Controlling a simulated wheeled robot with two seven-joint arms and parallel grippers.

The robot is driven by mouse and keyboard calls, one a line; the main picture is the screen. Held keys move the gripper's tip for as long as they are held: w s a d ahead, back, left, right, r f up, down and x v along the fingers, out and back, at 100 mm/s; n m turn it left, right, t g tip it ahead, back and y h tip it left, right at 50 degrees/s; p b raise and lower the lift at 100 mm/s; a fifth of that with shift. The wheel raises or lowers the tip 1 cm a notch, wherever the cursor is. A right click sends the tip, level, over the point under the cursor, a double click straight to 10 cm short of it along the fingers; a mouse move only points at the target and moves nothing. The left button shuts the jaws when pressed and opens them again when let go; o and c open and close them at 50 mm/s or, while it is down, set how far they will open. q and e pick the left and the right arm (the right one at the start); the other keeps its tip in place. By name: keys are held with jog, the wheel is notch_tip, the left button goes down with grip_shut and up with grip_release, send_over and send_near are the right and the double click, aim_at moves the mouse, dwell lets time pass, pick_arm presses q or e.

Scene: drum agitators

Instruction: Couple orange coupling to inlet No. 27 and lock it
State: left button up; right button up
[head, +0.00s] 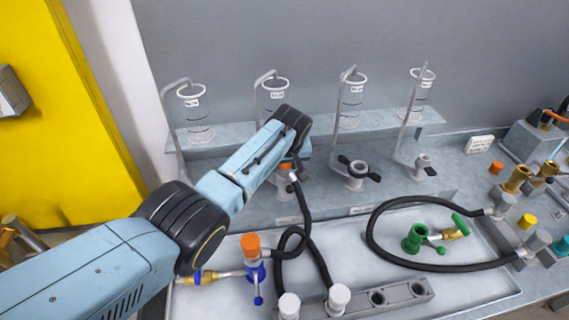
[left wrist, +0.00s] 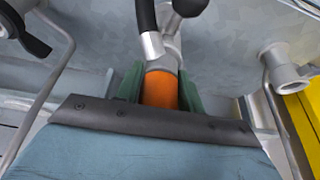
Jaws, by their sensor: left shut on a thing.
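The orange coupling (head: 285,166) shows in part under my left wrist in the head view, with a black hose leading down from it. In the left wrist view the orange coupling (left wrist: 160,91) sits between the two green fingers of my left gripper (left wrist: 159,88), which is shut on it. A grey metal fitting and the hose's silver end (left wrist: 152,46) lie just beyond the orange band. My arm hides the inlet behind it in the head view, so I cannot tell whether the coupling touches it. Inlet number plates are too small to read. My right gripper is not in view.
Glass cylinders (head: 351,100) with bent pipes line the back shelf. The tray holds an orange-and-blue valve (head: 252,258), a green valve (head: 416,240) and a looped hose (head: 371,233).

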pick_arm(q)
jog(key=o, duration=1.2)
jog(key=shift+c, duration=0.2)
notch_tip(320, 180, up, 8)
jog(key=p, duration=0.7)
jog(key=shift+f+p, duration=0.2)
jog(key=shift+p, duration=0.1)
jog(key=shift+r, duration=1.15)
